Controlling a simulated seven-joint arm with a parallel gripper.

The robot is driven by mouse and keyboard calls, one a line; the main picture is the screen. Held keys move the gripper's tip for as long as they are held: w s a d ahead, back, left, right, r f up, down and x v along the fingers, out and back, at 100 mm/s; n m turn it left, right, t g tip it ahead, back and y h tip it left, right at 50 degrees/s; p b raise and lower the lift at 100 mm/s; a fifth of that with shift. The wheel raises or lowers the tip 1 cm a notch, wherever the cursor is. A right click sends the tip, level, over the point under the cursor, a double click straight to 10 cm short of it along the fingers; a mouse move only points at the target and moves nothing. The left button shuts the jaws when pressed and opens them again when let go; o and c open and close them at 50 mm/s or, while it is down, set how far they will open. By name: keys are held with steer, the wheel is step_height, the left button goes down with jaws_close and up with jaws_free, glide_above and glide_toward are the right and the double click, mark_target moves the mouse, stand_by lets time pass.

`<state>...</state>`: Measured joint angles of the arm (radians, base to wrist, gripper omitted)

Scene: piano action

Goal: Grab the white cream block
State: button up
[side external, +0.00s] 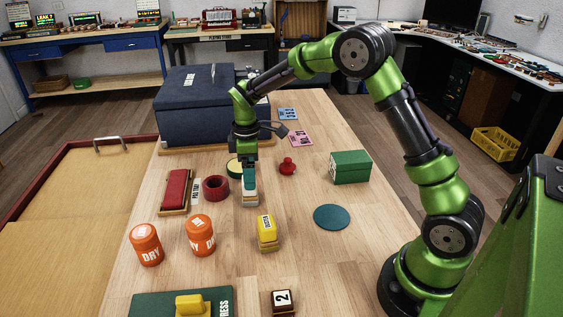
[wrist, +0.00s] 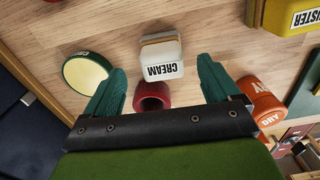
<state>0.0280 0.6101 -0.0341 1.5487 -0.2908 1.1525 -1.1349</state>
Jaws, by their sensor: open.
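The white cream block (side external: 250,194) stands on the wooden table in the middle of the side view. In the wrist view the cream block (wrist: 162,58) shows its CREAM label, upside down, and a tan band at its far edge. My gripper (side external: 249,174) points down right over the block in the side view. In the wrist view my gripper (wrist: 160,66) is open, with one teal finger on each side of the block and visible gaps between. Whether the fingertips reach below the block's top is unclear.
A red ring (side external: 215,188) and a round green tin (side external: 234,167) lie close by on the left. A yellow duster block (side external: 267,232) and orange jars (side external: 200,235) are nearer the camera. A red knob (side external: 287,167) and green box (side external: 350,167) stand right; a large blue box (side external: 205,115) stands behind.

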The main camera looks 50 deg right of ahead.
steer(key=shift+a+f, duration=0.2)
steer(key=shift+f, duration=2.5)
steer(key=c, duration=1.2)
steer(key=shift+r, duration=0.15)
